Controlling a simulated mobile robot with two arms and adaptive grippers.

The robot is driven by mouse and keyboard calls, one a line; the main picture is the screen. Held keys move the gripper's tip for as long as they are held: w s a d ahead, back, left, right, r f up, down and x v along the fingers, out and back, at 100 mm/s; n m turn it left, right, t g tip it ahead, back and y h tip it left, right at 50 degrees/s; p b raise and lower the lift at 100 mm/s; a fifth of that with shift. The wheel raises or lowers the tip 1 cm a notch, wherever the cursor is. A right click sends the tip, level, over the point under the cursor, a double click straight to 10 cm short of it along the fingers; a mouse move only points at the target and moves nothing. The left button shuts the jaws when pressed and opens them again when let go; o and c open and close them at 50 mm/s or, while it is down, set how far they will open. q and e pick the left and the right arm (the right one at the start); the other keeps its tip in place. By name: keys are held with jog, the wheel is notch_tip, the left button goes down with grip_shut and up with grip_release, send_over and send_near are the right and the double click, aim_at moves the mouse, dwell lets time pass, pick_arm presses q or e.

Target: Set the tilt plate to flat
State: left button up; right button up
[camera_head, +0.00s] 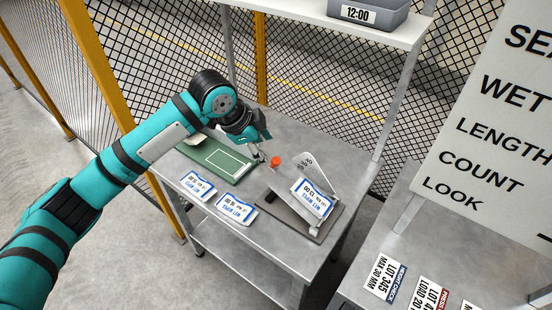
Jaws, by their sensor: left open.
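The tilt plate (297,210) stands on a flat base (272,212) on the metal table and appears tilted. A white wet wipes packet (314,199) rests against it. A pale scale plate with markings (318,170) rises behind the packet. An orange-red knob (275,160) is at the fixture's upper left. My left gripper (261,156) is open just left of the knob, with its fingers pointing down. I cannot tell whether a finger touches the knob. My right gripper is not in view.
Two more packets (236,206) (198,185) lie on the table (262,245). A green board (215,158) lies under my left arm. A shelf (335,27) with a grey bin (368,14) is above. A large sign (492,130) and lot cards (386,279) are at right.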

aim_at(275, 160)
pick_arm(q)
jog(key=x, duration=0.9)
jog(key=shift+w+f+p, duration=0.1)
jog(key=shift+f+p, duration=0.1)
jog(key=shift+p, duration=0.2)
jog(key=shift+c, duration=0.4)
grip_shut()
